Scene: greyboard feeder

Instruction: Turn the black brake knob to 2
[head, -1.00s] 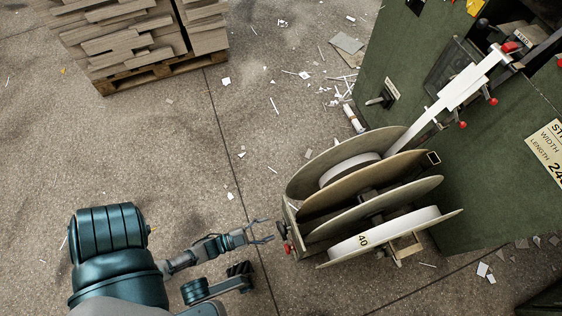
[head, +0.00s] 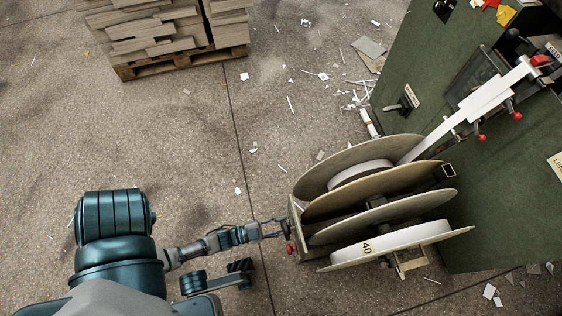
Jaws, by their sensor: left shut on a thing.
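The reel stand (head: 297,228) holds several large discs with white strip rolls between them. The small black brake knob (head: 284,227) is on the stand's left end, mostly hidden by the fingers. My left gripper (head: 279,229) reaches it from the left, in line with the arm, and its fingers are shut on the knob. The knob's pointer and any number marks are too small to read. A red-ended handle (head: 290,249) sits just below the fingers. My right gripper is out of view.
A green machine (head: 415,115) with red-knobbed levers stands at the right, fed by a white strip (head: 428,138) from the reels. A pallet with stacked boards (head: 165,35) is at the top left. Paper scraps litter the open floor between.

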